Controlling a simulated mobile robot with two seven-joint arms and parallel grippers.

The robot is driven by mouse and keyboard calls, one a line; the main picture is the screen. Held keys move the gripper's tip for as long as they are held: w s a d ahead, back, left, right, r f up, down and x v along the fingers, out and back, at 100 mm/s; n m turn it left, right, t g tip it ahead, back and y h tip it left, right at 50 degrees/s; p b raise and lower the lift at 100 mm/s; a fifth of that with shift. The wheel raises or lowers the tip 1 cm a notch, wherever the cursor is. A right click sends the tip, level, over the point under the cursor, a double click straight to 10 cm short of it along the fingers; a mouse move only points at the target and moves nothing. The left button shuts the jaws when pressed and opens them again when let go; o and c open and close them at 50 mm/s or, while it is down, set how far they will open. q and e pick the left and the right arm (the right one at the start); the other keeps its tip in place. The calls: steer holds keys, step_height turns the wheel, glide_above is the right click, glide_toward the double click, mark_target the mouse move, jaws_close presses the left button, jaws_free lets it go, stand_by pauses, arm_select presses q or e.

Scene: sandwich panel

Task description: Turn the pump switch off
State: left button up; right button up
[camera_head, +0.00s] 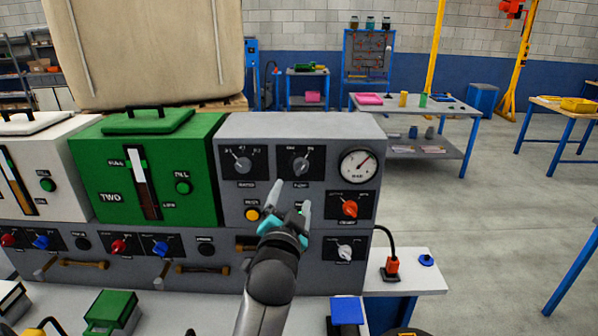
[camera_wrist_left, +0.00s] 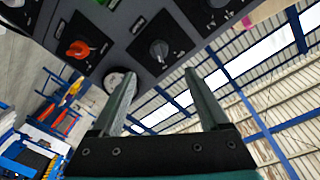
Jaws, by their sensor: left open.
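The grey panel box (camera_head: 230,205) stands in front of me. A knob with a dark plate, the pump switch (camera_head: 300,165), is at its upper middle; its small label is hard to read. Its pointer looks tilted to the upper right. My left gripper (camera_head: 291,198) is open and empty, its fingertips just below the knob in the head view. In the left wrist view, the knob (camera_wrist_left: 158,50) shows just beyond and between the open fingers (camera_wrist_left: 160,82). I cannot tell whether they touch the panel. My right gripper is not in view.
Close by are another dial (camera_head: 243,164) on the left, a round gauge (camera_head: 360,166) on the right, an orange knob (camera_head: 350,208) below the gauge, and a yellow button (camera_head: 252,214). A green unit (camera_head: 205,160) stands to the left. Open floor lies to the right.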

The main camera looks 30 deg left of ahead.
mark_target(299, 171)
arm_select(q)
steer(key=x, duration=1.2)
steer(key=shift+w+a+p, duration=0.1)
steer(key=shift+w+p, duration=0.2)
steer(key=shift+p, duration=0.05)
jaws_close()
